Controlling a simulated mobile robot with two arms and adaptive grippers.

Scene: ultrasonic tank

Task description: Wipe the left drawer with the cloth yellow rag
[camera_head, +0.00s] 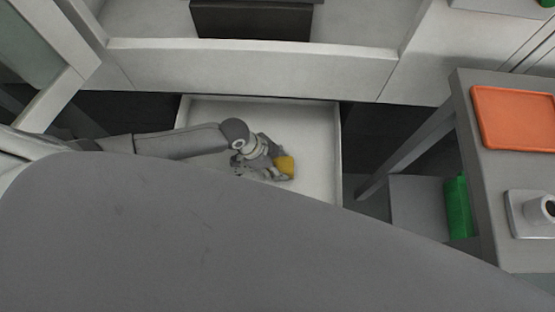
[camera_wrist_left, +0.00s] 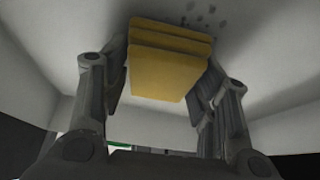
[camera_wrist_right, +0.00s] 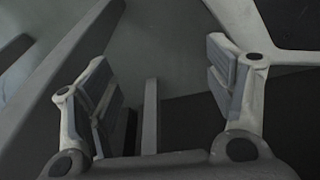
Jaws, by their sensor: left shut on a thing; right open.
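The left drawer (camera_head: 313,130) is a pulled-out white drawer below the white cabinet in the head view. My left gripper (camera_head: 278,168) reaches into it and is shut on the yellow rag (camera_head: 286,166). In the left wrist view the folded yellow rag (camera_wrist_left: 168,62) sits between the two fingers, close to the white drawer surface (camera_wrist_left: 265,45). Several dark spots (camera_wrist_left: 205,15) show on that surface beside the rag. I cannot tell whether the rag touches it. My right gripper (camera_wrist_right: 165,90) is open and empty in the right wrist view. It is not visible in the head view.
A grey table (camera_head: 470,170) stands at the right with an orange tray (camera_head: 515,118) and a cup (camera_head: 541,208) on it. A green object (camera_head: 457,207) is under or beside it. The white cabinet front (camera_head: 250,68) lies above the drawer. My own grey body hides the lower drawer part.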

